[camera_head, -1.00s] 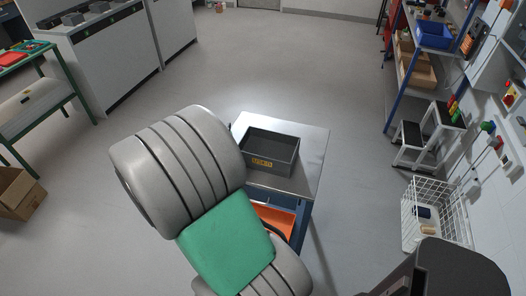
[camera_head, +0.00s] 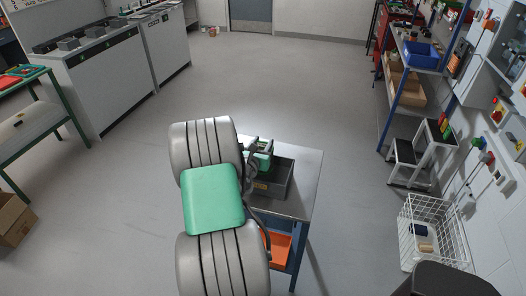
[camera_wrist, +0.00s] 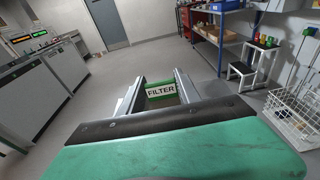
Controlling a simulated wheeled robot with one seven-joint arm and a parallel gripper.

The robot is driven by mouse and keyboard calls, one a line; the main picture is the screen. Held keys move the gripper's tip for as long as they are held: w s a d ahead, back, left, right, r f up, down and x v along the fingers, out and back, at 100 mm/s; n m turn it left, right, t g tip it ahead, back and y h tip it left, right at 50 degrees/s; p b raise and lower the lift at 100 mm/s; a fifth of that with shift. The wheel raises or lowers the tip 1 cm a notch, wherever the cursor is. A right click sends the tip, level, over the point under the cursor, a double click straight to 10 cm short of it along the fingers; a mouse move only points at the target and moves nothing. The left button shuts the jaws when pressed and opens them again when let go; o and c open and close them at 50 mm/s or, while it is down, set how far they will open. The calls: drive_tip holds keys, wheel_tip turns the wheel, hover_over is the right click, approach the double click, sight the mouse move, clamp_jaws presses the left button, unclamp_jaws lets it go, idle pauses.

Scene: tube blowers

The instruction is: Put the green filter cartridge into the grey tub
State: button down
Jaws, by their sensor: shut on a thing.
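The green filter cartridge (camera_wrist: 161,91) shows in the wrist view with a white label reading FILTER, between the two fingers of my gripper (camera_wrist: 160,86). My gripper is shut on it. In the head view the green cartridge (camera_head: 264,160) shows beside my dark wrist, in front of the back left part of the grey tub. The dark grey tub (camera_head: 280,186) stands on a steel-topped trolley, and my arm hides its left side. I cannot tell how high the cartridge is above the tub's rim or floor.
The trolley (camera_head: 306,178) has a bare strip of top right of the tub and an orange bin (camera_head: 277,250) below. A step stool (camera_head: 411,160) and a white wire basket (camera_head: 432,232) stand on the right. Open floor lies behind the trolley.

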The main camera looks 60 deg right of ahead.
drive_tip(key=shift+d+f, duration=0.3)
drive_tip(key=shift+f, duration=0.05)
drive_tip(key=shift+w+f, duration=0.1)
drive_tip(key=shift+f, duration=1.55)
drive_tip(key=c, duration=0.9)
unclamp_jaws()
drive_tip(key=shift+o, duration=0.2)
